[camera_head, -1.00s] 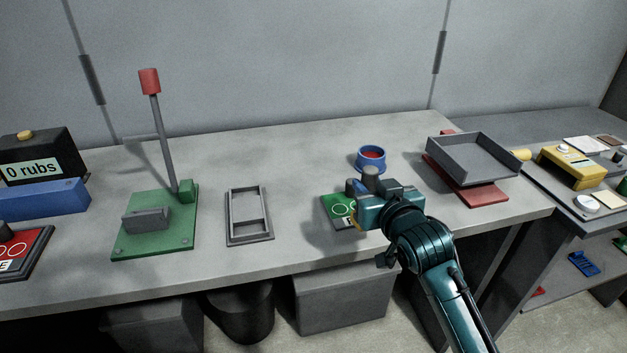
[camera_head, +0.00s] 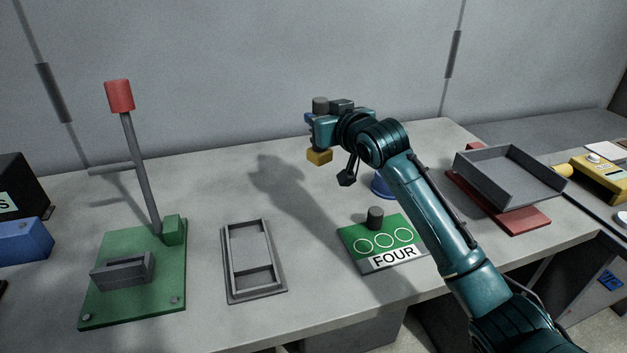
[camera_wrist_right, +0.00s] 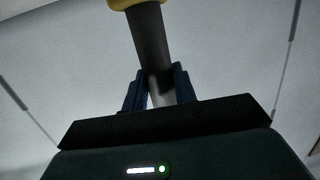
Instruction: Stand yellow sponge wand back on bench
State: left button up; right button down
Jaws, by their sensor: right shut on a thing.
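The yellow sponge wand has a yellow sponge head (camera_head: 319,157) pointing down and a dark grey handle end (camera_head: 320,103) on top. My right gripper (camera_head: 312,122) is shut around its handle and holds it roughly upright, above the back of the bench (camera_head: 200,220). In the right wrist view the dark handle (camera_wrist_right: 150,38) runs between the fingers (camera_wrist_right: 160,88), with the yellow head cut off at the top edge. My left gripper is out of view.
A green FOUR pad (camera_head: 358,233) with a dark knob, a blue dish (camera_head: 381,187) partly behind my arm, and a grey frame (camera_head: 229,262) are on the bench. A green base with a red-topped lever (camera_head: 140,165) stands left; a grey tray (camera_head: 512,178) stands right. The back middle is clear.

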aim_at(325, 160)
notch_tip(325, 160, down, 5)
jog(key=shift+s+d+r, duration=0.1)
jog(key=shift+s, duration=0.05)
jog(key=shift+f, duration=2.3)
jog(key=c, duration=1.1)
grip_release()
jog(key=shift+f, duration=0.15)
jog(key=shift+s+r, duration=0.1)
jog(key=shift+r, duration=0.1)
jog(key=v, duration=1.1)
jog(key=shift+s+d, duration=0.25)
jog(key=shift+s, duration=0.05)
